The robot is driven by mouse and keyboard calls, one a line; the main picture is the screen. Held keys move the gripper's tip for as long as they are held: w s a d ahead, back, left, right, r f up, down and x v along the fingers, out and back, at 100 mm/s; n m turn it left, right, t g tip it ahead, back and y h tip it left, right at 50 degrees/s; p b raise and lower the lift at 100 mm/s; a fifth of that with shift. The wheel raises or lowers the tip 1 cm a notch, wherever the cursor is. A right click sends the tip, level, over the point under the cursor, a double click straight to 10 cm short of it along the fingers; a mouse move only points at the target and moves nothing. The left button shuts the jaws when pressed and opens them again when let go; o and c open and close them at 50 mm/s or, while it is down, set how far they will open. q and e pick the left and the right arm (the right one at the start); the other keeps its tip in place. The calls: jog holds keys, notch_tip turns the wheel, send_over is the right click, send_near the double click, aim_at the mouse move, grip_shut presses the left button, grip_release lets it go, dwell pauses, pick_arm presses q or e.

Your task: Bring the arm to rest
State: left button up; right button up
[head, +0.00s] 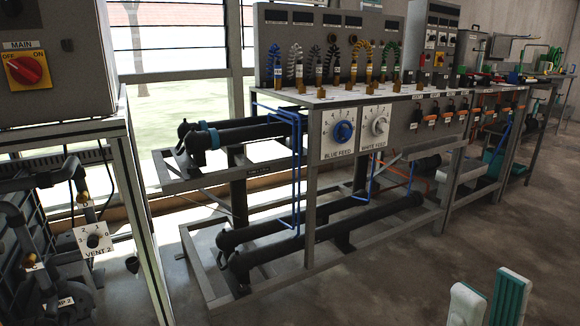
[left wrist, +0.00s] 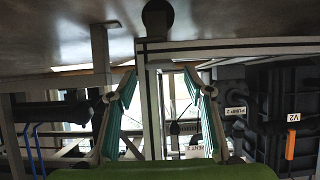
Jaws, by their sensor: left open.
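My right gripper (head: 488,282) shows at the bottom right of the head view. Its two teal-and-pale fingers point up with a gap between them, and I see nothing held. My left gripper (left wrist: 160,76) shows in the left wrist view. Its two teal-ribbed fingers stand apart, with nothing between them. The left arm is not in the head view. The arms' links are out of sight, so their full pose cannot be told.
A grey MAIN cabinet (head: 52,75) with a red switch stands at the left, above a VENT 2 dial (head: 93,241). A long bench (head: 298,96) with hoses and dark pipes (head: 340,232) fills the middle. Concrete floor (head: 400,265) is clear at the front right.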

pick_arm(q)
jog(key=x, duration=0.3)
jog(key=shift+w+a, duration=0.25)
jog(key=shift+w, duration=0.15)
jog(key=shift+w+f, duration=0.4)
jog(key=shift+w, duration=0.15)
jog(key=shift+w+a+f, duration=0.25)
jog(key=shift+w+a, duration=0.2)
jog(key=shift+a, duration=0.2)
